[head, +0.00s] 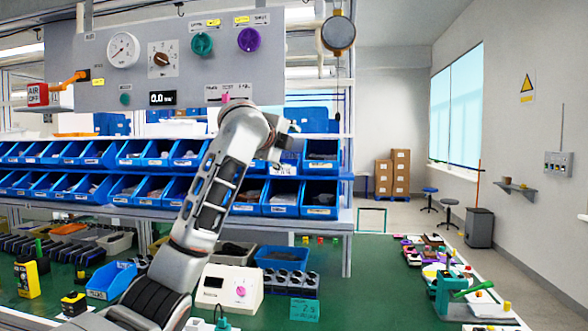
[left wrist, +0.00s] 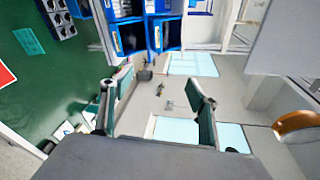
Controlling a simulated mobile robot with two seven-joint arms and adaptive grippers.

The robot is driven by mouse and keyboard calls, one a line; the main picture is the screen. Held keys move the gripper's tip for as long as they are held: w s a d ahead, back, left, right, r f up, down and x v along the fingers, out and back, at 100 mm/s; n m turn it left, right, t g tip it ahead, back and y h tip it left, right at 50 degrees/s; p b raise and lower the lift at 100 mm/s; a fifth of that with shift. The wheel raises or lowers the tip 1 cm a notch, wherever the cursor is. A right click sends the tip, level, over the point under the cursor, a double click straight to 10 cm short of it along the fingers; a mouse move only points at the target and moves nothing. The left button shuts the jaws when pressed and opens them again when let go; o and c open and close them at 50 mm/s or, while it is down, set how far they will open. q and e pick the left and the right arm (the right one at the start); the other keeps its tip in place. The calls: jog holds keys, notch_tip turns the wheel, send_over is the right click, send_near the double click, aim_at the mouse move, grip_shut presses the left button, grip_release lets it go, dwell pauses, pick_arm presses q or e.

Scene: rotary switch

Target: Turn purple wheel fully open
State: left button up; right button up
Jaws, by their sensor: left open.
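The purple wheel (head: 248,39) is a round handwheel at the right end of the grey panel (head: 200,72), with a yellow label above it. My left gripper (head: 286,129) is below and right of the wheel in the head view, apart from it, and part of it is hidden by its own wrist. In the left wrist view my left gripper (left wrist: 153,95) is open, with its two fingers spread and nothing between them. The wheel does not show in that view. My right gripper is not in view.
A teal wheel (head: 202,44) sits left of the purple one, with a brown rotary knob (head: 161,59) and a gauge (head: 123,50). A round brown-rimmed device (head: 338,34) hangs right of the panel. Blue bins (head: 283,196) fill shelves below. The green table (head: 370,270) has open room.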

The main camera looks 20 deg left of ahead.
pick_arm(q)
jog(key=shift+w+d+f, duration=0.2)
jog(key=shift+f, duration=0.7)
jog(key=shift+w+d+f, duration=0.15)
jog(key=shift+d+f, duration=0.05)
jog(key=shift+f, duration=0.65)
jog(key=shift+w+d+f, duration=0.2)
jog(key=shift+f, duration=0.7)
jog(key=shift+f+h, duration=0.1)
jog(key=shift+h, duration=0.2)
